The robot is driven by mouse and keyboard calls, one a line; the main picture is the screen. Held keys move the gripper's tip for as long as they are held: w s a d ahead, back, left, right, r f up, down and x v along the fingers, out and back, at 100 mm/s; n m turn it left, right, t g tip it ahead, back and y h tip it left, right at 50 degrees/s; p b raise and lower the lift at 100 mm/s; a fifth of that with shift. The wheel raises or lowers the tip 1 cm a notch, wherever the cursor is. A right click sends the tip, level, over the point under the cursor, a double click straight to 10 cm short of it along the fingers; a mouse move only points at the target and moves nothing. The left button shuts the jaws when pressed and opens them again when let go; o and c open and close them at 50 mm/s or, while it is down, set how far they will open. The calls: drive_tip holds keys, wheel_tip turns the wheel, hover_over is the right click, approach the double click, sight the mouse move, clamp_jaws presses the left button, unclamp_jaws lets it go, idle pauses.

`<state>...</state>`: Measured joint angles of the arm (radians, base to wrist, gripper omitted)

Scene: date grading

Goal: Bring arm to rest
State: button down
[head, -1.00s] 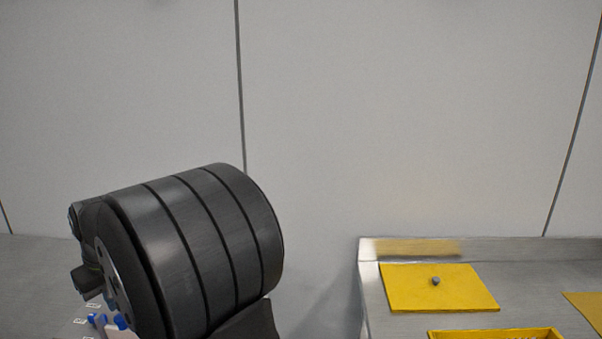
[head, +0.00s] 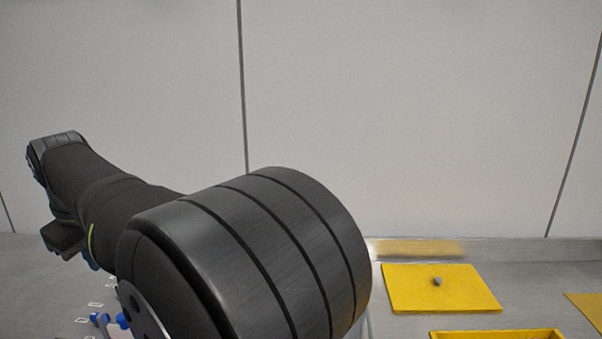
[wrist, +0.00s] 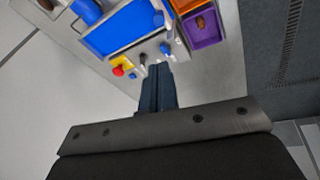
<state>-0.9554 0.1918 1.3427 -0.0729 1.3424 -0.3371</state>
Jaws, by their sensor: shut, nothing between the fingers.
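My arm fills the left and middle of the head view, with a large dark joint in front and a forearm reaching to the left. My gripper shows in the wrist view (wrist: 157,88), its dark fingers together with nothing between them. It points toward a grey work surface (wrist: 210,70). The fingers look apart from the things there, though the exact height is hard to tell. In the head view the fingertips cannot be made out.
In the wrist view a blue-floored tray (wrist: 118,32), a purple bin (wrist: 205,30) and a red and yellow knob (wrist: 119,68) lie beyond the fingers. In the head view a yellow mat (head: 450,295) bears a small grey object (head: 437,281); a yellow crate (head: 497,334) is nearer.

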drive_tip(key=s+d+r+n, duration=0.1)
drive_tip(key=s+d+r+n+t, duration=0.1)
drive_tip(key=s+n, duration=0.1)
drive_tip(key=shift+r, duration=0.3)
drive_tip(key=shift+a, duration=0.1)
drive_tip(key=w+a+f+m, duration=0.1)
drive_tip(key=w+f+m, duration=0.1)
drive_tip(key=f, duration=0.2)
drive_tip(key=w+a+f+m+g, duration=0.1)
drive_tip(key=w+f+m, duration=0.1)
drive_tip(key=f, duration=0.3)
drive_tip(key=w+a+f+m+g, duration=0.1)
drive_tip(key=w+f+m, duration=0.1)
drive_tip(key=f, duration=0.2)
drive_tip(key=shift+w+a+f, duration=0.1)
drive_tip(key=shift+f, duration=0.1)
drive_tip(key=shift+r, duration=0.15)
idle(0.3)
